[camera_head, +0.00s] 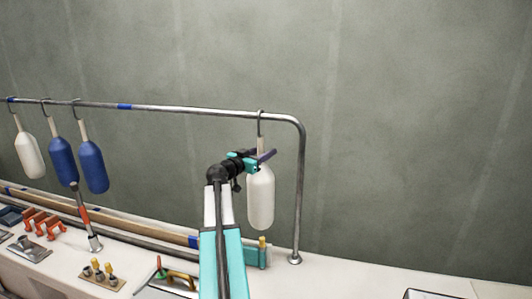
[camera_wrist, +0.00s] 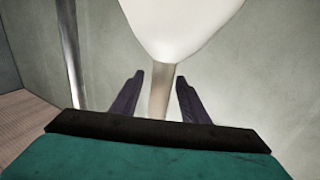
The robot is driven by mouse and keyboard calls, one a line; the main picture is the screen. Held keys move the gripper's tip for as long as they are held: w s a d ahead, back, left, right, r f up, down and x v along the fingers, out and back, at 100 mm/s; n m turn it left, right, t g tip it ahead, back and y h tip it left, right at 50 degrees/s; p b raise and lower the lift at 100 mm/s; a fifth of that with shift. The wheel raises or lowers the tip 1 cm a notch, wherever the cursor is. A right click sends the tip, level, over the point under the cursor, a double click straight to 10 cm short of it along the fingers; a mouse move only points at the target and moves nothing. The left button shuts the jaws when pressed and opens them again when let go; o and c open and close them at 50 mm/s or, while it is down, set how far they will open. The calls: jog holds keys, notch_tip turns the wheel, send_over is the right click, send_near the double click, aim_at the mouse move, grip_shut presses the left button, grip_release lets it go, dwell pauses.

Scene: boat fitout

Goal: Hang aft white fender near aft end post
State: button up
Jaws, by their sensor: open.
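A white fender (camera_head: 260,198) hangs upright by a hook (camera_head: 261,117) from the metal rail (camera_head: 200,110), just left of the end post (camera_head: 299,205) where the rail bends down. My gripper (camera_head: 264,157) is at the strap above the fender's body. In the wrist view my gripper (camera_wrist: 160,95) is open, with one finger on each side of the fender's beige strap (camera_wrist: 160,90) and gaps between. The white body (camera_wrist: 180,25) fills the top of that view. A metal post (camera_wrist: 69,45) shows at its left.
Another white fender (camera_head: 29,155) and two blue fenders (camera_head: 62,160) (camera_head: 93,168) hang at the rail's left. A blue band (camera_head: 124,106) marks the rail. Deck fittings, orange clips (camera_head: 42,222) and a long wooden pole (camera_head: 130,222) lie below.

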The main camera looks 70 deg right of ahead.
jog(key=b+v, duration=0.2)
jog(key=v, duration=1)
jog(key=shift+a+b, duration=0.2)
jog(key=shift+b, duration=0.2)
jog(key=shift+w, duration=0.15)
